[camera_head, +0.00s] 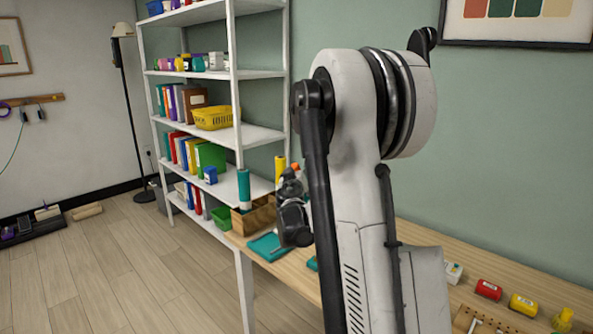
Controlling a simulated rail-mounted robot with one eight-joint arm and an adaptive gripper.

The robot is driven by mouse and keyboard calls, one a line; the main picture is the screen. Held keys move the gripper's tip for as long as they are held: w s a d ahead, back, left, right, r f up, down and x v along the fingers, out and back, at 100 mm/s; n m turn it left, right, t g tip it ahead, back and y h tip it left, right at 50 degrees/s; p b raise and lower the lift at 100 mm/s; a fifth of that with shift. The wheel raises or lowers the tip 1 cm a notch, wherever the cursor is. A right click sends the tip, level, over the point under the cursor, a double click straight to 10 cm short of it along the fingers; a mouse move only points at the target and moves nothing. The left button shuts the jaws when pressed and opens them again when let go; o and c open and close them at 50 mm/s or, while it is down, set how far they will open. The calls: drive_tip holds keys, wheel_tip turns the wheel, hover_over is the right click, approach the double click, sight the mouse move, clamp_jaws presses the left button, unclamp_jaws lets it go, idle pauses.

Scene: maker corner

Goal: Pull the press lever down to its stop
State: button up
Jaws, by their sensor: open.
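I cannot make out the press or its lever; my large white arm (365,150) fills the middle of the view and hides part of the workbench (490,278). Dark grey jointed parts (292,222) show just left of my arm, above the bench's far end. I cannot tell what they belong to. No gripper fingers can be made out, so I cannot see where my gripper is relative to the lever.
A white shelf unit (240,135) with binders and bins stands at the left. A teal bottle (243,188), a wooden box (262,214) and a teal tray (265,246) are on the far bench. The left floor is largely clear.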

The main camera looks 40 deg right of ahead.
drive_tip(key=shift+w+d, duration=0.35)
clamp_jaws()
